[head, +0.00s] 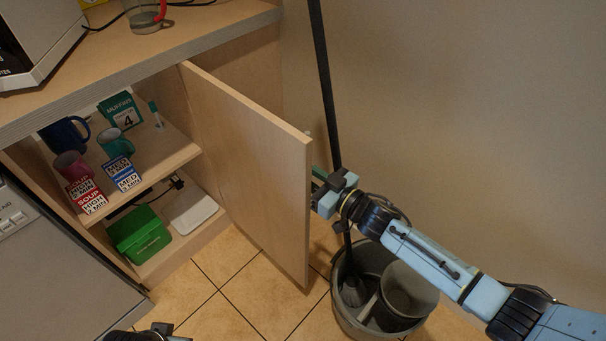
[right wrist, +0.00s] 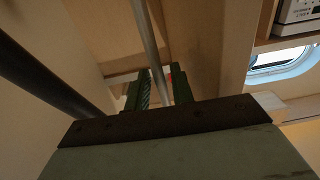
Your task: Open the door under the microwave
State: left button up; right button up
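The microwave (head: 35,38) stands on the counter at the upper left, only partly in view. The light wooden door (head: 250,160) under it stands wide open, swung out to the right, with the cabinet inside exposed. My right gripper (head: 325,188) is at the outer face of the door near its free edge. In the right wrist view a pale metal bar handle (right wrist: 148,40) runs between the green fingers of the right gripper (right wrist: 161,85); a gap shows beside the bar. My left gripper (head: 160,332) barely shows at the bottom edge; its fingers are unclear.
A wall is close on the right.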

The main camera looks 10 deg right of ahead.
pick_arm(q)
jog(key=shift+r, duration=0.1)
